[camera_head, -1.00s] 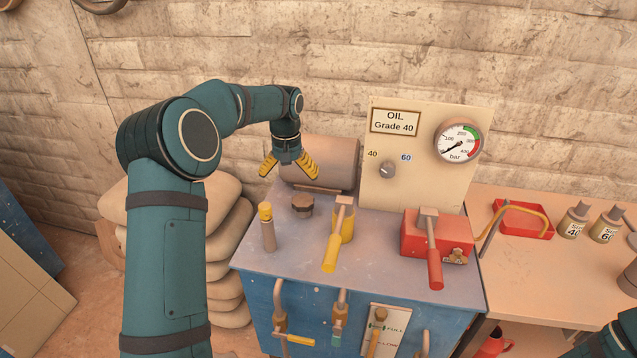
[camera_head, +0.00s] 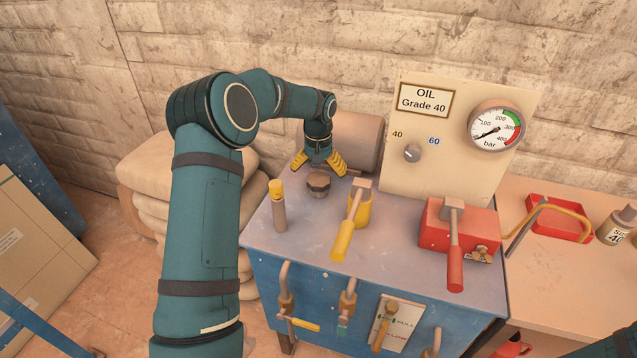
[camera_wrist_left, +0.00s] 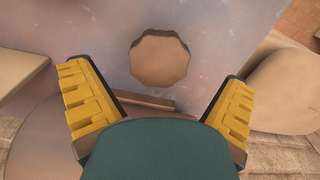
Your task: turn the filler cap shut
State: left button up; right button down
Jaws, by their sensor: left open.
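The filler cap (camera_head: 318,184) is a brown, many-sided knob on the top of the blue press cabinet, near its back left. My left gripper (camera_head: 319,168) is open and empty, with its yellow fingers pointing down just behind and above the cap. In the left wrist view the cap (camera_wrist_left: 159,58) lies ahead of the two spread fingers (camera_wrist_left: 158,110), not between them. No contact with the cap shows. My right gripper is not in view.
A brown cylinder (camera_head: 357,140) lies close behind the gripper. A yellow-topped post (camera_head: 278,205), a yellow lever (camera_head: 348,228) and a red block with a lever (camera_head: 433,227) stand on the cabinet top (camera_head: 310,240). The gauge panel (camera_head: 420,160) rises behind.

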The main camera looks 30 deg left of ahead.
aim_at(319, 179)
pick_arm(q)
jog(key=shift+f, duration=1.75)
jog(key=c, duration=1.2)
jog(key=shift+o, duration=0.2)
